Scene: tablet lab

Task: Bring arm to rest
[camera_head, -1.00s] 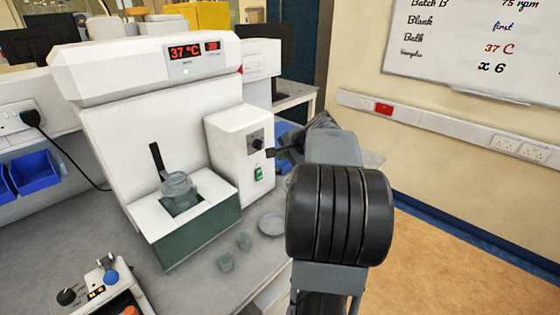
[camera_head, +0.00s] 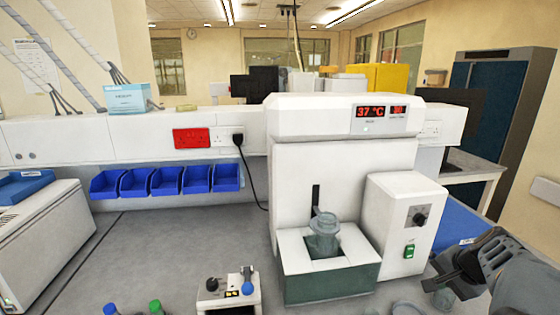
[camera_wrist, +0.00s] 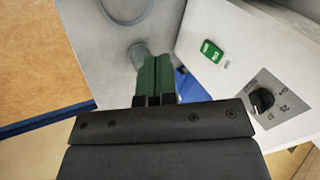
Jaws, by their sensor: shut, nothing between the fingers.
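My gripper (camera_head: 437,272) is at the lower right of the head view, beside the right side of the white control box (camera_head: 402,240). In the wrist view its green fingers (camera_wrist: 157,60) lie together, shut with nothing between them. The box's black knob (camera_wrist: 262,101) and green switch (camera_wrist: 211,50) are to the right of the fingers there. My arm reaches in from the right edge of the head view, and most of it is out of frame.
A white machine (camera_head: 330,170) reads 37 °C and holds a glass vessel (camera_head: 323,238). A small control unit (camera_head: 228,294) stands in front. Blue bins (camera_head: 166,181) hang along the back. A round dish (camera_wrist: 138,52) lies on the bench near the fingers.

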